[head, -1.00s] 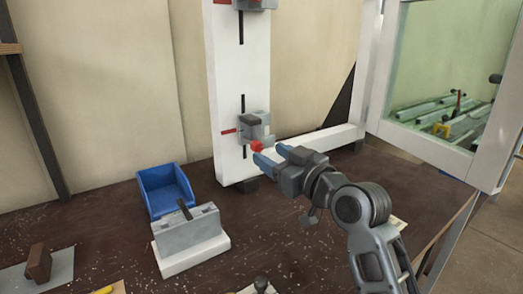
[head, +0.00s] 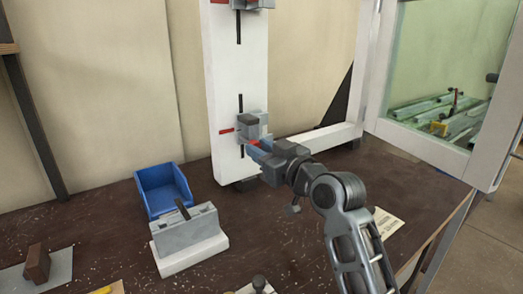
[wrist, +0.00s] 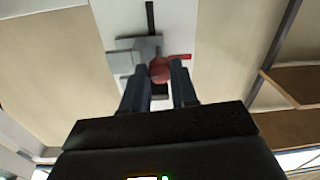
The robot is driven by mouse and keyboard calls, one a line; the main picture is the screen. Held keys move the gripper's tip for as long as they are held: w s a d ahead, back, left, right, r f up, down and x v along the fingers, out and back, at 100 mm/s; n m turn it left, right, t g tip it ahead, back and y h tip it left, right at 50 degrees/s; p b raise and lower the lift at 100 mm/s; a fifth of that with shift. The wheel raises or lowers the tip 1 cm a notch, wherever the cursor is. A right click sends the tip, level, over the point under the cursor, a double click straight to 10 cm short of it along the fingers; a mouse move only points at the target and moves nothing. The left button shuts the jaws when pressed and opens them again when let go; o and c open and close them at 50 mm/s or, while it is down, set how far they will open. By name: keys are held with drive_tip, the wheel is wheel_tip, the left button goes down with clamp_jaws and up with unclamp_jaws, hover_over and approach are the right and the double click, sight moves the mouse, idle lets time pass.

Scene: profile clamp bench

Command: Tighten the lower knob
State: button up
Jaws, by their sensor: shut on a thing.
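The lower knob is red and sits on the lower grey clamp (head: 253,124) of the white upright profile (head: 238,80). In the head view my gripper (head: 252,148) is at the knob, and its fingers cover most of it. In the wrist view the red knob (wrist: 160,71) shows between the two fingertips, and my gripper (wrist: 162,76) is shut on it. A red mark lies beside the clamp at the black slot in both views. The upper clamp (head: 243,4) is cut off by the top edge of the head view.
A blue bin (head: 163,190) and a grey block on a white base (head: 187,238) stand on the dark bench left of my arm. A paper sheet (head: 385,232) lies at right. A white-framed window (head: 440,80) stands at the right.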

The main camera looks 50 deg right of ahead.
clamp_jaws()
drive_tip(key=shift+m+p, duration=2.35)
drive_tip(key=shift+m, duration=1.75)
drive_tip(key=o, duration=0.7)
unclamp_jaws()
